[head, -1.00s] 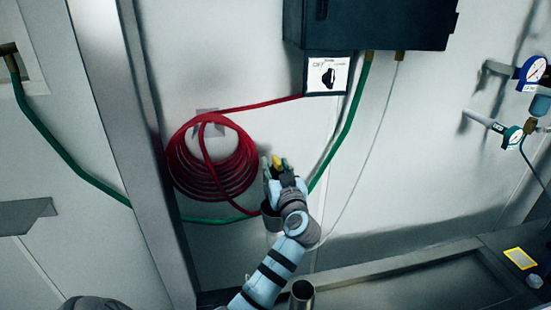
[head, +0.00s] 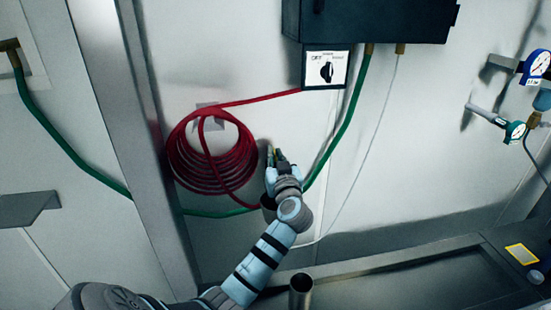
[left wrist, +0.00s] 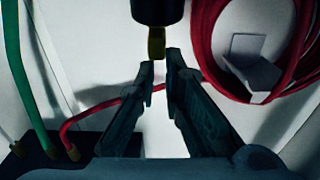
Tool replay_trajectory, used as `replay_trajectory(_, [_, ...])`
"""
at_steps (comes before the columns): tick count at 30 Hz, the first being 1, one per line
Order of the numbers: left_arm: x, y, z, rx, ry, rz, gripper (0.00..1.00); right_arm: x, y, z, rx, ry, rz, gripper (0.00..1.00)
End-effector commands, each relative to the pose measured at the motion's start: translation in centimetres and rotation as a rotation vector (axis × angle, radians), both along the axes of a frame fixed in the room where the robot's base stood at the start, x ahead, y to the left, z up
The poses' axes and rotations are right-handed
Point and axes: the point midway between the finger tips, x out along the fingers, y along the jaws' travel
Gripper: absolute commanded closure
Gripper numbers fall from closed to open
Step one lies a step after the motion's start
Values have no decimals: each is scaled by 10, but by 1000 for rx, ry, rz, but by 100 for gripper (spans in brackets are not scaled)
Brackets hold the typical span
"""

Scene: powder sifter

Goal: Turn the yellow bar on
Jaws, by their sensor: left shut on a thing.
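The yellow bar (left wrist: 157,43) shows in the left wrist view as a short upright piece on the end of a dark round part (left wrist: 157,10). My left gripper (left wrist: 160,68) has its fingertips at the bar's end, shut on it; the exact contact is hard to see. In the head view, my left gripper (head: 272,158) is in front of the wall just right of the red hose coil, and it mostly hides the bar. My right gripper is in neither current view.
The red hose coil (head: 200,172) hangs on the wall left of my gripper. A green hose (head: 346,132) runs close on its right. A dark box (head: 375,18) and a white switch panel with a black knob (head: 326,72) are above. A metal cylinder (head: 301,290) stands below right.

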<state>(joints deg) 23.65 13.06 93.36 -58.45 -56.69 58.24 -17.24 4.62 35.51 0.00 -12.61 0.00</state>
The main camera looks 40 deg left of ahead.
Motion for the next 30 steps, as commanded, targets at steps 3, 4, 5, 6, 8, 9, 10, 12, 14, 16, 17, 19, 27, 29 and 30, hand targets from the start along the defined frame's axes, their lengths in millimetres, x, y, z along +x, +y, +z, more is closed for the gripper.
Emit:
replay_trajectory(3, [-2,1,-16,-18,32,-61,100,1,0,1,0,-1,0,60])
replay_trajectory(4, [-2,0,-16,-19,32,-66,100,1,0,1,0,-1,0,60])
replay_trajectory(5, [-2,0,-16,-20,32,-68,100,1,0,1,0,-1,0,60])
replay_trajectory(6, [-2,0,-16,-21,31,-67,100,1,1,1,1,-1,0,60])
replay_trajectory(8, [-2,0,-16,-21,31,-67,100,1,1,1,1,-2,-1,60])
replay_trajectory(9, [-2,0,-16,-21,31,-67,100,1,1,1,2,-2,-1,60])
replay_trajectory(10, [-2,0,-16,-21,31,-67,100,1,2,1,2,-2,-1,60])
replay_trajectory(12, [-2,0,-17,-21,31,-67,80,1,2,1,2,-2,-1,60])
replay_trajectory(14, [-2,-1,-17,-21,31,-67,70,1,2,1,2,-2,-1,60])
replay_trajectory(16, [-2,0,-17,-21,31,-67,66,1,2,1,2,-2,-1,60])
replay_trajectory(17, [-2,0,-17,-21,31,-67,66,1,2,1,2,-2,-1,60])
replay_trajectory(19, [-2,0,-17,-20,32,-67,66,1,2,1,2,-2,-1,60])
replay_trajectory(27, [-3,-3,-16,-21,31,-68,66,2,-1,1,-2,-2,0,60])
replay_trajectory(29, [-7,-8,-16,-19,30,-70,66,2,-1,1,-1,-2,0,60])
replay_trajectory(30, [-11,-13,-16,-19,28,-71,66,1,-1,1,-1,-2,0,60])
